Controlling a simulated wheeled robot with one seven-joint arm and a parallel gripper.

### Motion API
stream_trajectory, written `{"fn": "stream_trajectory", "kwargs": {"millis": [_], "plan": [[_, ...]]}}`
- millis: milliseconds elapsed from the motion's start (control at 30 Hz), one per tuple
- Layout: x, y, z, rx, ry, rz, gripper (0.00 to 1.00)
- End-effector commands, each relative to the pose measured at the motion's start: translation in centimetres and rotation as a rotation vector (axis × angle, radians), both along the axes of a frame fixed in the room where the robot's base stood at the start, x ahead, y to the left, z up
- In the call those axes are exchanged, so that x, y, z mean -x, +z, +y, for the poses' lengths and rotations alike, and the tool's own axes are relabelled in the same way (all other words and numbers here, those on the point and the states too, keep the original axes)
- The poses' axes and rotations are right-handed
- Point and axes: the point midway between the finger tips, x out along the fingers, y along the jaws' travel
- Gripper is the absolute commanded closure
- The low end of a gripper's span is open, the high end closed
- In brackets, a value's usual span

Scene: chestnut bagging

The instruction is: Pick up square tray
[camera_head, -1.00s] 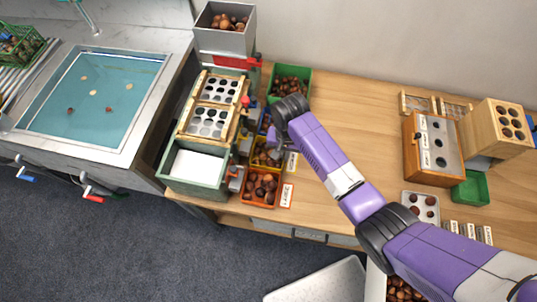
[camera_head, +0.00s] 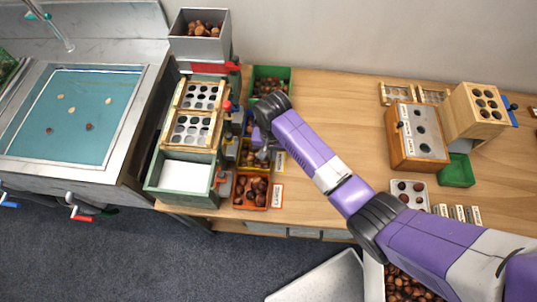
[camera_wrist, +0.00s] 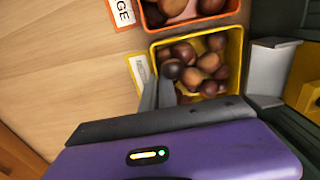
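A yellow square tray (camera_head: 243,164) holds several brown chestnuts and stands on the table between an orange tray and a blue one. It also shows in the wrist view (camera_wrist: 240,50), with a white label at its left. My gripper (camera_head: 262,155) is at the tray's right side in the head view. In the wrist view my two grey fingers (camera_wrist: 159,88) stand at the tray's left wall, with a narrow gap between them. One finger looks outside the wall and one inside. I cannot tell whether they press on it. The lower wall is hidden by my gripper.
The orange tray (camera_head: 237,203) with chestnuts and a LARGE label sits in front. A green bin (camera_head: 288,78) of chestnuts stands behind. The wooden sorter (camera_head: 176,130) is close on the left. The mid-table (camera_head: 345,115) is clear.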

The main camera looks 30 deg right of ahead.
Motion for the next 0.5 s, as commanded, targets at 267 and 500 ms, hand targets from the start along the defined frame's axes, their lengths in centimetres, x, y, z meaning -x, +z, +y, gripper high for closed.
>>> {"fn": "stream_trajectory", "kwargs": {"millis": [267, 500], "plan": [[-0.1, 4.0, 0.1, -0.001, 0.002, -0.006, 1.0], [-0.1, 8.6, 0.0, 0.0, 0.001, -0.005, 1.0]]}}
